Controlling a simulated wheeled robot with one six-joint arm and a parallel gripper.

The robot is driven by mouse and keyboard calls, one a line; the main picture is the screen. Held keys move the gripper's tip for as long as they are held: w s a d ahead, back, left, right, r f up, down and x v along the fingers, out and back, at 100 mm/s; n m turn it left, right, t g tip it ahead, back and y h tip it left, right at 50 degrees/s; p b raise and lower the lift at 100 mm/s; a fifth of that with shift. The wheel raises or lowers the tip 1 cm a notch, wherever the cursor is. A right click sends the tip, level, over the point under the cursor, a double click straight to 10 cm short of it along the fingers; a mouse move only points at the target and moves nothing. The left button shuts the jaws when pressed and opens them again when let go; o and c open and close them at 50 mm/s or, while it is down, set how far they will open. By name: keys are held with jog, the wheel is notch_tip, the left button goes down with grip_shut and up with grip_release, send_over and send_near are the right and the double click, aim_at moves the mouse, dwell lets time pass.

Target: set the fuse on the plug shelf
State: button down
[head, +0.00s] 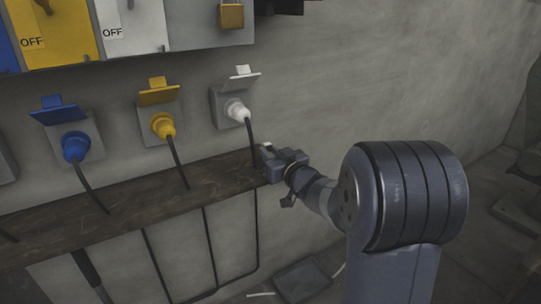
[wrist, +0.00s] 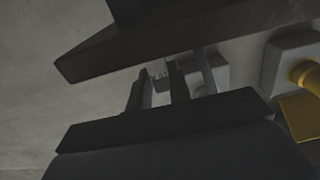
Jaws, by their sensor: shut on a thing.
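The plug shelf (head: 120,208) is a dark wooden plank on the wall, below a row of plugs. My gripper (head: 267,158) is at the shelf's right end, close to its edge. A small pale piece (head: 266,147) shows at the jaws, and I take it to be the fuse; it is mostly hidden. In the wrist view, my gripper's fingers (wrist: 158,88) are dark and close together, with a pale sliver between them. The shelf's dark underside or edge (wrist: 110,50) crosses above them in that view. I cannot tell whether the fuse touches the shelf.
Blue (head: 75,146), yellow (head: 163,125) and white (head: 236,109) plugs sit in wall sockets. Their black cables hang down across the shelf. Switch boxes (head: 130,25) are above. The wall right of the white plug is bare. A flat dark object (head: 302,281) lies below.

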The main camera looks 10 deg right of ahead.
jog(key=shift+f, duration=0.2)
jog(key=c, duration=1.3)
grip_release()
jog(key=shift+r, duration=0.1)
jog(key=shift+r, duration=0.2)
jog(key=p+v, duration=0.2)
jog(key=v, duration=1)
